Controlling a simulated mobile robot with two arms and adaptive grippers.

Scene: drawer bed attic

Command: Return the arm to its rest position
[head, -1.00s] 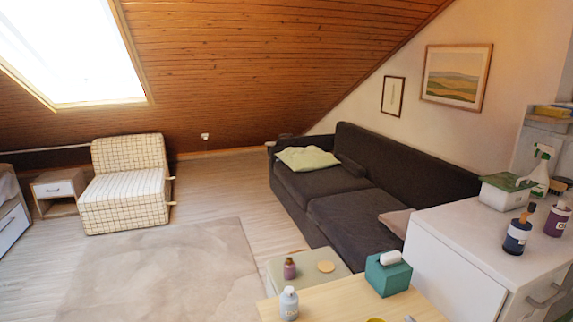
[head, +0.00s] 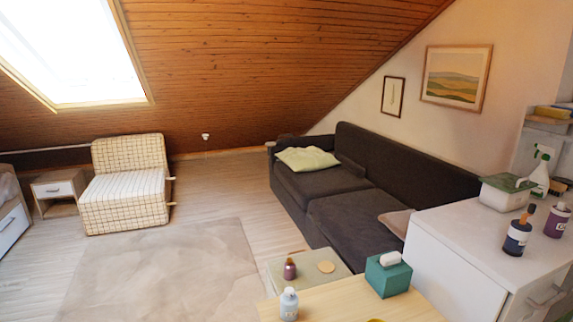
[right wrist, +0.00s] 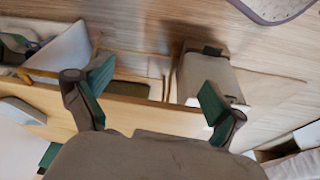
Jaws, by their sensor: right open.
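My right gripper (right wrist: 155,98) shows in the right wrist view with its two green-padded fingers spread wide apart. Nothing is held between them. A light wooden surface (right wrist: 140,112) runs across behind the fingers, and a grey-beige block-like thing (right wrist: 205,78) lies beyond the right finger. Neither gripper shows in the head view. My left gripper is out of sight.
In the head view a wooden table (head: 335,303) at the front bears a teal tissue box (head: 388,276) and a bottle (head: 289,305). A white cabinet (head: 455,270) stands at right, a dark sofa (head: 360,200) behind. The rug (head: 160,270) is clear.

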